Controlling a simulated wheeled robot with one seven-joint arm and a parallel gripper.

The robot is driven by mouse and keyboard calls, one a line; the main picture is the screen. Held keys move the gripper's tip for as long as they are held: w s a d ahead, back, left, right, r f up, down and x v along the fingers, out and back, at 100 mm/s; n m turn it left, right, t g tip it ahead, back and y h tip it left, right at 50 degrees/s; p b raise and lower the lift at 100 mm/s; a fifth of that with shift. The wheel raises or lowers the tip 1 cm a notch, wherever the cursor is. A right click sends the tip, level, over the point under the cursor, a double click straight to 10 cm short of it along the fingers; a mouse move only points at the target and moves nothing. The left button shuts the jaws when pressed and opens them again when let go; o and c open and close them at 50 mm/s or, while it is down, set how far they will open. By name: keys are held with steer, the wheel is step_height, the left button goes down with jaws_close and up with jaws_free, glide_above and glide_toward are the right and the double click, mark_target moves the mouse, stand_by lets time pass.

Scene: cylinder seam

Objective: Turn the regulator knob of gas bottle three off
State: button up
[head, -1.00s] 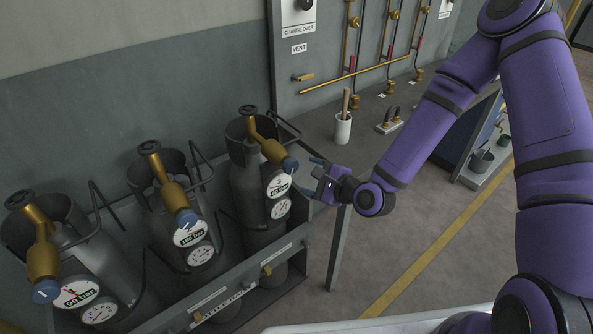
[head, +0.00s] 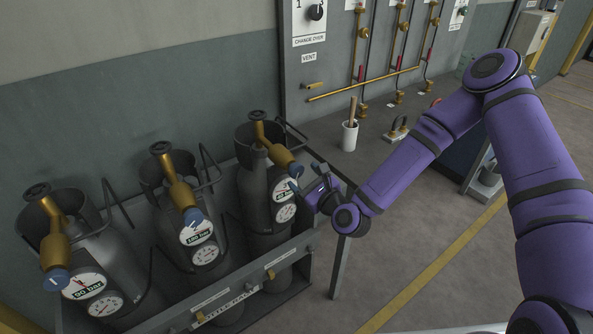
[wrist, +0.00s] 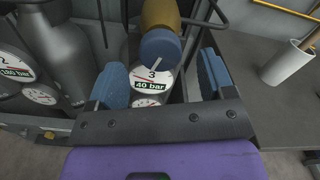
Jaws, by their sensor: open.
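Gas bottle three (head: 254,190) is the rightmost of the grey bottles in the rack, with a brass regulator and a "3 / 40 bar" label (wrist: 152,80). Its blue regulator knob (head: 295,170) faces my gripper. In the wrist view the knob (wrist: 160,48) has a pale line slanting up to the right. My gripper (head: 307,179) is open in front of the knob. In the wrist view its blue fingers (wrist: 160,82) stand either side of the label, with the knob just beyond and between them, apart from both. The gripper holds nothing.
Two other bottles, 2 (head: 187,210) and 1 (head: 100,255), stand to the left with similar knobs. The rack's front rail (head: 235,285) runs below. A white cup (head: 349,136) stands on the bench behind. A panel with brass pipes (head: 390,60) is at the back.

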mark_target(298, 172)
steer(key=shift+x, duration=2.15)
steer(key=c, duration=0.9)
